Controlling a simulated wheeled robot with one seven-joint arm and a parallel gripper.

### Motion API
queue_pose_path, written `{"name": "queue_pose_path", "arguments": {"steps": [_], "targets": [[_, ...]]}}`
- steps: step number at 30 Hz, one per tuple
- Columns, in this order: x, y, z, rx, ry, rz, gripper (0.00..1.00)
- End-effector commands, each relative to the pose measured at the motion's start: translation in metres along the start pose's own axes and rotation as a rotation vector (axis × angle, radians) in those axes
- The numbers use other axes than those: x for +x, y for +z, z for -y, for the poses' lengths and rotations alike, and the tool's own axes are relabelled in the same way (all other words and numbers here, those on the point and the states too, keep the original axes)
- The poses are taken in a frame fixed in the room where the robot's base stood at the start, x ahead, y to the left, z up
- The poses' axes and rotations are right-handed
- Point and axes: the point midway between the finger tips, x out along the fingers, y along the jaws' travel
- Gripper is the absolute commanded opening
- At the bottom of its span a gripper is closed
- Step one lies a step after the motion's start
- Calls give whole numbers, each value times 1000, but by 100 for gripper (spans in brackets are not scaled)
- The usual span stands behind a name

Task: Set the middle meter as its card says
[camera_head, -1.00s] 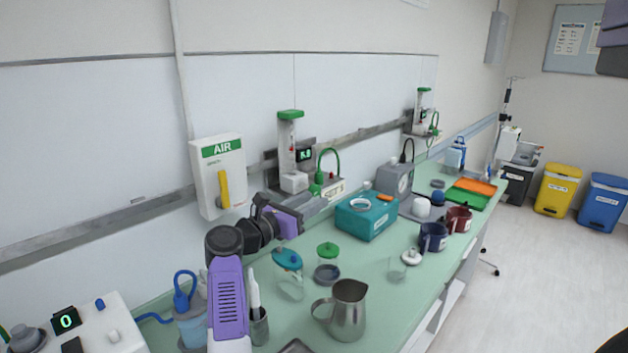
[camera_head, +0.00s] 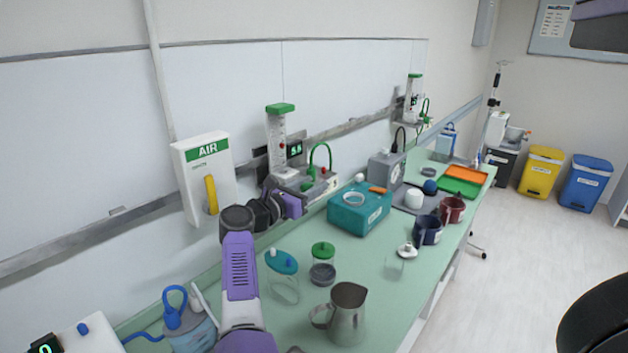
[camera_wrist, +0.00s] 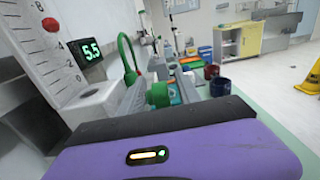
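The middle meter (camera_head: 279,145) is a clear upright tube with a green cap on the wall rail. Its display (camera_head: 294,149) glows green; in the wrist view the display (camera_wrist: 91,49) reads 5.5. A red float (camera_wrist: 50,24) shows in the tube. A green knob (camera_wrist: 158,95) sits low on the meter, just beyond my gripper's purple body. My gripper (camera_head: 298,203) is at the meter's base in the head view. No card text is legible now.
A white AIR box (camera_head: 204,160) hangs left of the meter. A second meter (camera_head: 413,100) is farther along the rail.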

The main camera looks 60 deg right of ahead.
Motion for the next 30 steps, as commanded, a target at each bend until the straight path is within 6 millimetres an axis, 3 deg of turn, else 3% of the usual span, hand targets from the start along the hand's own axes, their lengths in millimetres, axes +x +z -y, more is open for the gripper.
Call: {"name": "queue_pose_path", "arguments": {"steps": [4, 12, 18, 19, 30], "targets": [[10, 1, 0, 0, 1, 0, 40], [11, 0, 0, 0, 1, 0, 40], [11, 0, 0, 0, 0, 0, 3], [11, 0, 0, 0, -1, 0, 0], [12, -3, 3, 4, -9, -122, 0]]}}
